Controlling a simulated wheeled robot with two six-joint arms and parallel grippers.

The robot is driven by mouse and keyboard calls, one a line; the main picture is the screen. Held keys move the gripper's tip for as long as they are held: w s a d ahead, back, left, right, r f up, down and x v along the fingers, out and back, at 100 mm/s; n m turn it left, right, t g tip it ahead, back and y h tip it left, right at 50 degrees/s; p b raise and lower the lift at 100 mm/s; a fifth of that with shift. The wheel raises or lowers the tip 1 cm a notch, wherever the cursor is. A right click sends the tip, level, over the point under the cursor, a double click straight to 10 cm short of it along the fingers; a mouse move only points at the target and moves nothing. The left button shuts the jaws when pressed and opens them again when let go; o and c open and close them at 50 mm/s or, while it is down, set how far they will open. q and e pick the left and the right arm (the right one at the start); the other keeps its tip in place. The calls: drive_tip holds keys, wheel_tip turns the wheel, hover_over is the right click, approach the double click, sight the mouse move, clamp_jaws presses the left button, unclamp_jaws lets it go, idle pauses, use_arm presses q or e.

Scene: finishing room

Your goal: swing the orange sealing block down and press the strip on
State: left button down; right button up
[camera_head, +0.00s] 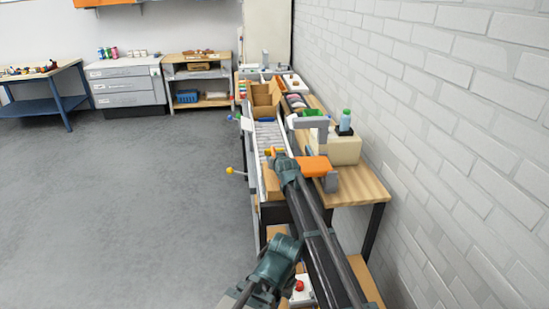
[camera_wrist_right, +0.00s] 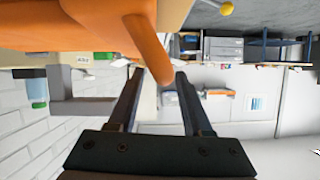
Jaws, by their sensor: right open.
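The orange sealing block (camera_head: 315,166) is in the head view, beside a grey upright post (camera_head: 331,150) at the right edge of the conveyor. In the right wrist view the block (camera_wrist_right: 30,27) fills the upper left. An orange handle (camera_wrist_right: 150,45) reaches from it between the fingers of my right gripper (camera_wrist_right: 158,78). These fingers are apart, one on each side of the handle; I cannot tell whether either touches it. In the head view my right gripper (camera_head: 281,158) is at the block's left end. The strip cannot be made out. My left gripper is not visible.
A roller conveyor (camera_head: 268,135) runs away from me, with an open cardboard box (camera_head: 263,98) farther along. A wooden bench (camera_head: 362,186) holds a cream machine (camera_head: 343,149) and a bottle (camera_head: 345,121). A brick wall (camera_head: 450,140) closes the right side. The floor at left is clear.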

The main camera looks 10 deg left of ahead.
drive_tip(key=p+v, duration=0.4)
drive_tip(key=v, duration=0.7)
drive_tip(key=shift+d, duration=0.1)
drive_tip(key=s+d+f+m+g+h, duration=0.1)
drive_tip(key=s+d+f+g, duration=0.1)
drive_tip(key=s+d+f, duration=0.35)
drive_tip(key=s+d+f+g+h, duration=0.2)
drive_tip(key=s+d+g, duration=0.1)
drive_tip(key=s+d, duration=0.4)
drive_tip(key=s+d+f+g, duration=0.2)
drive_tip(key=s+d, duration=0.2)
drive_tip(key=s, duration=0.4)
drive_tip(key=s+d+f+m+g, duration=0.1)
drive_tip(key=s+d+f+g, duration=0.1)
drive_tip(key=s+d, duration=0.4)
drive_tip(key=s+d+f+g, duration=0.2)
drive_tip(key=s+d+g, duration=0.1)
drive_tip(key=s, duration=0.6)
drive_tip(key=s+a+n+h, duration=0.2)
drive_tip(key=s+a, duration=0.3)
drive_tip(key=a, duration=0.5)
drive_tip(key=shift+s+a+r+n+g, duration=0.3)
drive_tip(key=shift+s+n+g, duration=0.1)
drive_tip(key=shift+n, duration=0.3)
drive_tip(key=shift+d, duration=0.1)
